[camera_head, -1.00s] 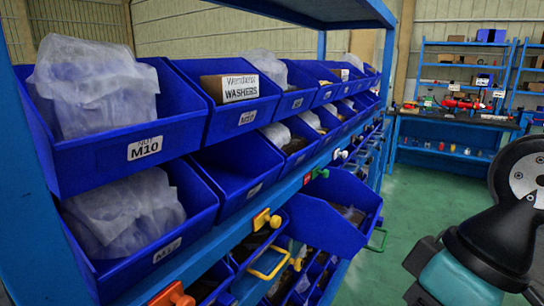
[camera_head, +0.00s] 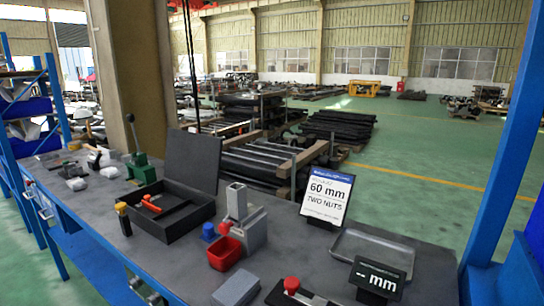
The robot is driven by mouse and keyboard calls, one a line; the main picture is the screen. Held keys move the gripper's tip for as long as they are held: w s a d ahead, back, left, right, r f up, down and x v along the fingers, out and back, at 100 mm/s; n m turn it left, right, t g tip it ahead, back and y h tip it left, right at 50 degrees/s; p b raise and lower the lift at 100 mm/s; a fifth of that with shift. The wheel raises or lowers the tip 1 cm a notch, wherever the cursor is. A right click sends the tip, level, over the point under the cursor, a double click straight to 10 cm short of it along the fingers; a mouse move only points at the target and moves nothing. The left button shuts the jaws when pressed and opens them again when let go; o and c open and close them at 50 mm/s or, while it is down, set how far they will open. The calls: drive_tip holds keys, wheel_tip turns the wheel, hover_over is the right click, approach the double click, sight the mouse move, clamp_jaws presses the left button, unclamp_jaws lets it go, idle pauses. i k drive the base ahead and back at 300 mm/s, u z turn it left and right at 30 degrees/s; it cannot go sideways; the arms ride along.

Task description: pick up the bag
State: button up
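No bag shows clearly in the head view now. Small whitish lumps (camera_head: 76,171) lie on the far left of the grey workbench (camera_head: 285,255), and I cannot tell whether one is a bag. Some pale, bag-like material (camera_head: 30,130) also shows at the blue shelf on the left edge, too small to make out. My gripper is not in view.
On the bench stand an open black case (camera_head: 165,207), a red bin (camera_head: 225,253), a grey block fixture (camera_head: 245,225), a "60 mm TWO NUTS" sign (camera_head: 326,196), a metal tray (camera_head: 370,247) and a "mm" display (camera_head: 377,278). A blue post (camera_head: 505,140) rises at right. Green floor lies beyond.

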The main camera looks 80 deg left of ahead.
sight(110, 172)
drive_tip(key=u, duration=4.1)
drive_tip(key=i, duration=2.7)
drive_tip(key=z, duration=0.8)
drive_tip(key=i, duration=0.3)
